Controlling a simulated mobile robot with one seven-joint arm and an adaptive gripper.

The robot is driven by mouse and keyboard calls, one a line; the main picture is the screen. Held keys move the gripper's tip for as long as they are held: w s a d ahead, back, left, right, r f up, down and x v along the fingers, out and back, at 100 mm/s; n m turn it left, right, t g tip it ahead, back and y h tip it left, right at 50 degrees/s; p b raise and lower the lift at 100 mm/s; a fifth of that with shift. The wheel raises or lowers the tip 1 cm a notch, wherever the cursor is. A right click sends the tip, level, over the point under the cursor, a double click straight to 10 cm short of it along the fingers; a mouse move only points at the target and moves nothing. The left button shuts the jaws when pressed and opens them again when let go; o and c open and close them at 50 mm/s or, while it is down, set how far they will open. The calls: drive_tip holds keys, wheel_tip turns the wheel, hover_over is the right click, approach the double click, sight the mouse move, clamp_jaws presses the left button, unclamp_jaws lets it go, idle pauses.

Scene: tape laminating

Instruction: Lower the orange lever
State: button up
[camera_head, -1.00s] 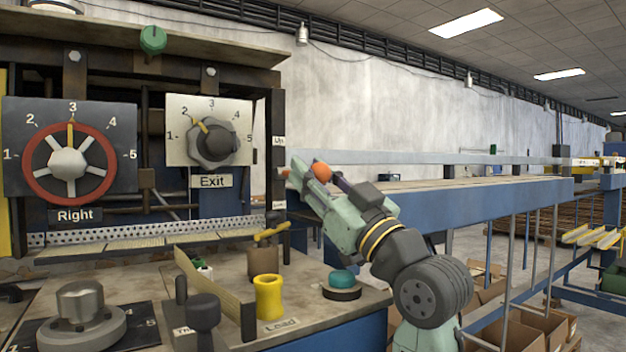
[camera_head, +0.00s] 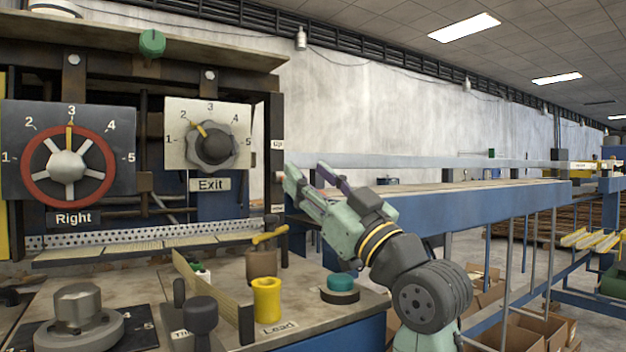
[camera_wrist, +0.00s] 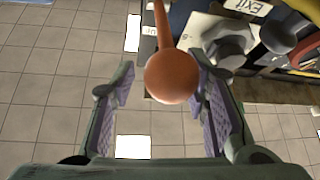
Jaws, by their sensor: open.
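The orange lever shows in the wrist view as an orange ball (camera_wrist: 172,76) on a thin orange rod rising to the top edge. In the head view the lever is out of sight, with my gripper at the machine's right side. My gripper (camera_head: 306,172) is open, its fingers pointing up and left near the machine's right post. In the wrist view the ball appears between the two fingers, closer to the right one. A gap shows on the left; I cannot tell whether the right finger touches it.
A small "Up" label (camera_head: 278,145) is on the right post. The Exit dial (camera_head: 215,148) and the red Right wheel (camera_head: 68,165) face front. A yellow knob (camera_head: 267,298) and a teal button (camera_head: 341,284) stand on the counter below my gripper. A blue conveyor (camera_head: 470,209) extends right.

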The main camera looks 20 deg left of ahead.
drive_tip(key=shift+s+d+f, duration=0.15)
drive_tip(key=shift+d+f, duration=0.1)
drive_tip(key=shift+d, duration=0.05)
drive_tip(key=s+d, duration=0.6)
drive_tip(key=d, duration=0.4)
drive_tip(key=shift+d, duration=0.35)
drive_tip(key=shift+s+f, duration=0.1)
